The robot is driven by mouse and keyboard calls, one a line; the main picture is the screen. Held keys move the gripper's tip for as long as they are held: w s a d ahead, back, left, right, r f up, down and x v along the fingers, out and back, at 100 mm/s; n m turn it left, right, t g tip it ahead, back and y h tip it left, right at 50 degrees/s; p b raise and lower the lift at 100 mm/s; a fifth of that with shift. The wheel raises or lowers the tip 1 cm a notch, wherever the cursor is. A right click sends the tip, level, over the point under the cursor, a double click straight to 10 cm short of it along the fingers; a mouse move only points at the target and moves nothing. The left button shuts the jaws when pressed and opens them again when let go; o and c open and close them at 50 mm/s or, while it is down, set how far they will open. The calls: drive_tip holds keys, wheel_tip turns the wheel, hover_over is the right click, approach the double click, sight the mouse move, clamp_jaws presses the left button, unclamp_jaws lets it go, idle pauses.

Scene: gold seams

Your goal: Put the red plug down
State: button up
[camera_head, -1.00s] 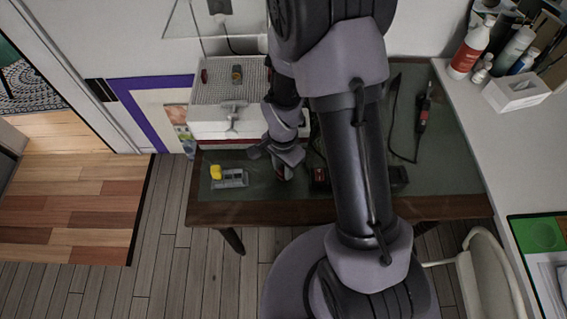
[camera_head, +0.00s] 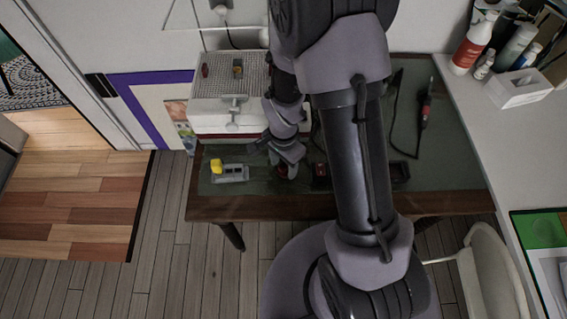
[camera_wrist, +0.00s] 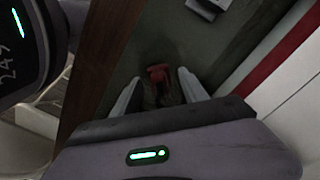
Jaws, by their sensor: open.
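The red plug (camera_wrist: 158,73) shows in the wrist view between my two fingers, with a darker body below it toward the palm. It appears to stand on the dark green table top (camera_wrist: 115,70); contact beneath it is hidden. My gripper (camera_wrist: 158,84) is open, with one pale finger on each side of the plug and visible gaps. In the head view my gripper (camera_head: 272,160) is low over the table's front left part, and the arm hides much of what lies around it.
A grey block with a yellow piece (camera_head: 229,173) lies left of my gripper. A small red and black box (camera_head: 320,174) is to its right. Behind stands a white unit with a perforated top (camera_head: 220,85). A red-handled tool (camera_head: 426,110) lies at the right.

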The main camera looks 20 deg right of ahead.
wheel_tip(320, 180, up, 13)
drive_tip(key=p, duration=0.6)
wheel_tip(320, 180, up, 12)
drive_tip(key=n+t, duration=0.2)
hover_over(283, 165)
drive_tip(key=s, duration=0.2)
drive_tip(key=s+a+r+n+t+y, duration=0.1)
drive_tip(key=s+a+r+n+t, duration=0.1)
drive_tip(key=s+r, duration=0.3)
drive_tip(key=s+a+r+n+t+y, duration=0.1)
drive_tip(key=s+r+n, duration=0.3)
drive_tip(key=r, duration=0.3)
drive_tip(key=shift+s+a+r+t, duration=0.15)
drive_tip(key=shift+s+a+t, duration=0.25)
drive_tip(key=shift+s, duration=0.5)
drive_tip(key=shift+f+b, duration=0.75)
drive_tip(key=shift+f, duration=0.05)
